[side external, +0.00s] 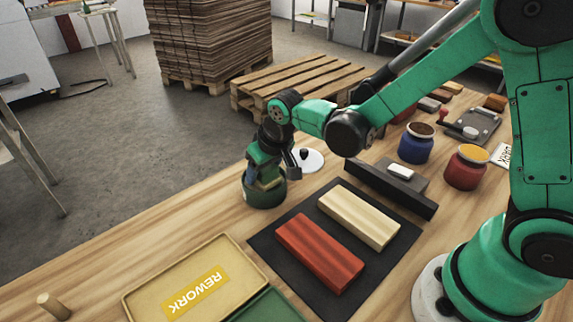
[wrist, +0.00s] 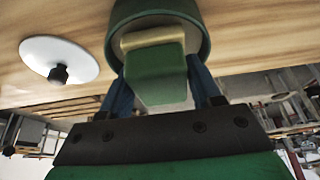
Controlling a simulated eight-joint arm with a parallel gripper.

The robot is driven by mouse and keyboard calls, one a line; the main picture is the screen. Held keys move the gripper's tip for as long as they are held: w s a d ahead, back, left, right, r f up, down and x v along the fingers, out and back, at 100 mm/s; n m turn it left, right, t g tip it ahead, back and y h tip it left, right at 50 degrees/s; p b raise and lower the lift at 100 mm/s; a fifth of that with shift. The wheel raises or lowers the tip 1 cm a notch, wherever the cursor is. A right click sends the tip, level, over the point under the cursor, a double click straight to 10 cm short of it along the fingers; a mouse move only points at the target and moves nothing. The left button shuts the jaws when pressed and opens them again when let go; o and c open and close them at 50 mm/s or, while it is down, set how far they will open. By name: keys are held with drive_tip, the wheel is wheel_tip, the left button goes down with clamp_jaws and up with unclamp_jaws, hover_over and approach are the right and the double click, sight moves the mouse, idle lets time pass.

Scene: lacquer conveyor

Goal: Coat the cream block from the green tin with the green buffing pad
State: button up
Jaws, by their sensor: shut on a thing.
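The cream block (side external: 359,217) lies on a dark mat (side external: 268,238), beside a red block (side external: 319,252). The green tin (side external: 264,194) stands open on the bench at the left of the mat. My gripper (side external: 266,176) is over the tin, pointing down. In the wrist view its blue fingers are shut on the green buffing pad (wrist: 155,75). The pad's cream end (wrist: 153,38) is at or inside the tin's mouth, and the tin's rim (wrist: 202,40) curves around it. Whether the pad touches the paint is hidden.
A white lid with a black knob (side external: 312,161) lies beside the tin; the wrist view shows it too (wrist: 42,52). A dark bar (side external: 398,196) borders the mat. Blue (side external: 416,148) and red (side external: 465,171) jars stand behind. A yellow REWORK tray (side external: 228,262) lies in front.

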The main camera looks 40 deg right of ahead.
drive_tip(key=shift+r, duration=3.15)
